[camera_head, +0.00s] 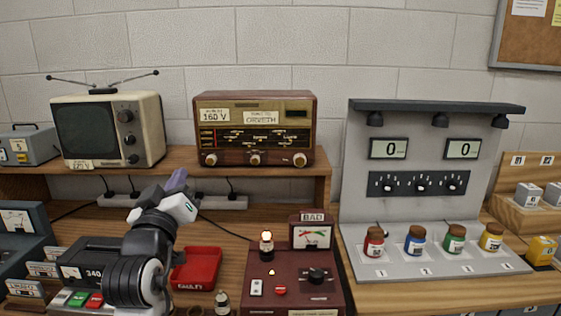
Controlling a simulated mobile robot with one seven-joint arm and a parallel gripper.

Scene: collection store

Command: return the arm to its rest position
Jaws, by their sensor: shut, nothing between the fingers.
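My arm (141,268) rises from the lower left, folded upward over the bench. At its upper end is my gripper (177,181), with a white body and purplish fingers. It is shut and empty, raised in front of the shelf's power strip and apart from the objects around it. The fingertips are small in this view. My arm hides part of the bench and part of the black device behind it.
A red tray (197,268) lies right of my arm; a black unit (88,262) reading 340 is left. A maroon tester (293,284) with a lit bulb stands centre. An old television (108,128) and radio (254,129) sit on the shelf. A grey panel (424,200) with jars stands right.

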